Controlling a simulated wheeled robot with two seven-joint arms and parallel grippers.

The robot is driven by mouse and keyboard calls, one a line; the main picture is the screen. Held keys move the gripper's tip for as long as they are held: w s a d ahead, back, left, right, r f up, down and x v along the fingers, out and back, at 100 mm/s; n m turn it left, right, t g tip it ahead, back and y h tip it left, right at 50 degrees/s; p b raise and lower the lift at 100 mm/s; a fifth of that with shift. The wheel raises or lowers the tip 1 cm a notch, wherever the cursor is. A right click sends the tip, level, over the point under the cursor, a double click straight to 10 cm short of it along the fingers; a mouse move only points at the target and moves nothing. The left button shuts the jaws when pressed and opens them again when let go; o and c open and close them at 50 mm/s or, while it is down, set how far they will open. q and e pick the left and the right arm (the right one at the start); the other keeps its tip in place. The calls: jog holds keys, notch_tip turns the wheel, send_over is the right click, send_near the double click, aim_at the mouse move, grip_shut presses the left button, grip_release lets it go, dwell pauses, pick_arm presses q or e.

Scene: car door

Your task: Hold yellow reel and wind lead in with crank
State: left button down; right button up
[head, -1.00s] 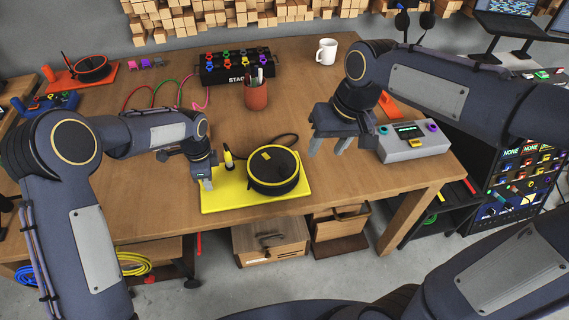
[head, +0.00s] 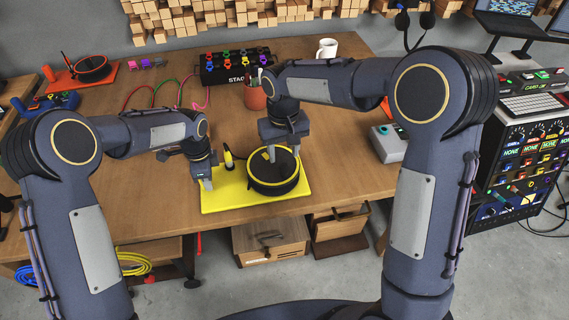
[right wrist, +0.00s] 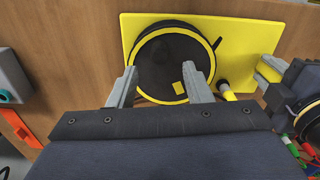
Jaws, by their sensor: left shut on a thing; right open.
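The yellow reel is a black drum with a yellow rim (head: 274,174) on a yellow base plate (head: 235,203) at the table's front edge. A small yellow tab (right wrist: 178,88), perhaps the crank, lies on the drum top. A yellow and black plug (head: 228,160) stands at the plate's back left. My left gripper (head: 206,185) is shut on the left edge of the base plate. My right gripper (head: 285,155) is open above the drum. In the right wrist view its fingers (right wrist: 164,82) straddle part of the drum top, with the tab between them. Whether they touch it cannot be told.
Behind stand a pen cup (head: 255,97), a black stage box (head: 235,66) with coloured cables, and a white mug (head: 327,49). An orange reel (head: 92,68) stands back left.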

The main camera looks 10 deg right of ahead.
aim_at(284, 165)
jog(key=shift+f, duration=3.35)
jog(key=shift+c, duration=0.2)
jog(key=c, duration=0.9)
jog(key=shift+c, duration=0.2)
